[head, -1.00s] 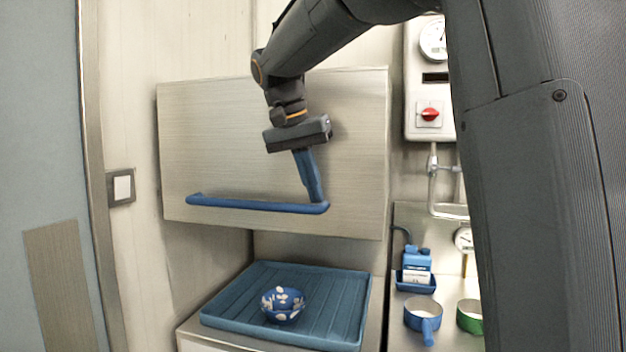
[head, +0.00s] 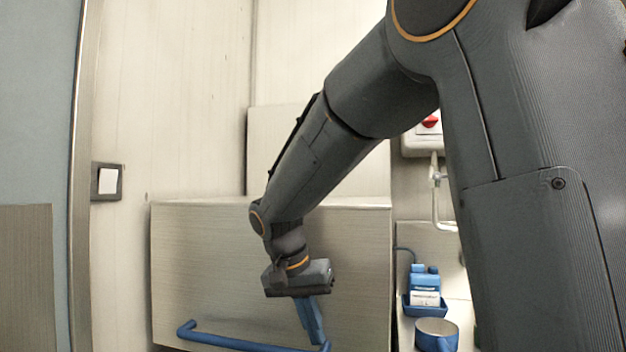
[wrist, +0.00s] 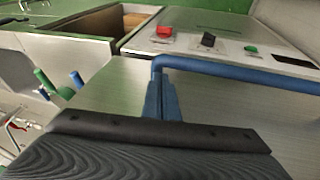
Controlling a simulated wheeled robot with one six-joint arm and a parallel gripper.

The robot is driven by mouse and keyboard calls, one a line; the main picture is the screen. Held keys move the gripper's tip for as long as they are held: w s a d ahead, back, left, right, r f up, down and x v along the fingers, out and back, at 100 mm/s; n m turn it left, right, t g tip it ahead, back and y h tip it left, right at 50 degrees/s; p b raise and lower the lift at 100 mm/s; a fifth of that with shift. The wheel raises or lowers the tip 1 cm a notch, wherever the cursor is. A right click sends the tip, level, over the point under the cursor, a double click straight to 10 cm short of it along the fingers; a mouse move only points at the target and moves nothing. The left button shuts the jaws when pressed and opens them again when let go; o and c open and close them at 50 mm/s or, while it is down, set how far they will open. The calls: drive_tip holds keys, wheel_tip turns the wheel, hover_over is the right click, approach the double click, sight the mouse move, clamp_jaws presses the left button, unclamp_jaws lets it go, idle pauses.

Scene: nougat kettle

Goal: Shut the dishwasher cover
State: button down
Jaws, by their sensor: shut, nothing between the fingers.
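The dishwasher cover (head: 200,265) is a brushed-steel hood, and in the head view it stands low, with its front face toward me. Its blue bar handle (head: 240,343) runs along the bottom of that face, near the lower picture edge. My gripper (head: 319,340) points down at the right end of the handle, its blue fingers shut with nothing between them. In the wrist view the fingertips (wrist: 162,82) meet the corner of the handle (wrist: 240,74); contact looks likely. The cover hides the blue rack and patterned bowl, and the cover's lower edge is not in view.
At right stand a blue bottle in a holder (head: 424,300) and a blue pot (head: 436,334). A wall box with a red knob (head: 430,121) is partly behind my arm. The wrist view shows a counter with red (wrist: 164,32) and green (wrist: 251,49) buttons.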

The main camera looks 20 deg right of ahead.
wheel_tip(320, 180, down, 3)
drive_tip(key=shift+r+b, duration=0.1)
drive_tip(key=shift+b, duration=0.3)
drive_tip(key=shift+s, duration=0.15)
drive_tip(key=r+p, duration=0.1)
drive_tip(key=w+a+r+p, duration=0.1)
drive_tip(key=r, duration=0.1)
drive_tip(key=a+r+p, duration=0.1)
drive_tip(key=r, duration=0.1)
drive_tip(key=shift+w+a+r, duration=0.2)
drive_tip(key=shift+w, duration=0.1)
drive_tip(key=v, duration=0.8)
drive_tip(key=s+f+n+y, duration=0.2)
drive_tip(key=s+f+n, duration=0.2)
drive_tip(key=s+f, duration=0.5)
drive_tip(key=s+f+n+g+y, duration=0.1)
drive_tip(key=s+f+n, duration=0.3)
drive_tip(key=s+f, duration=0.6)
wheel_tip(320, 180, down, 8)
drive_tip(key=shift+s+r+y, duration=0.1)
drive_tip(key=shift+s+y, duration=0.05)
drive_tip(key=shift+y, duration=0.35)
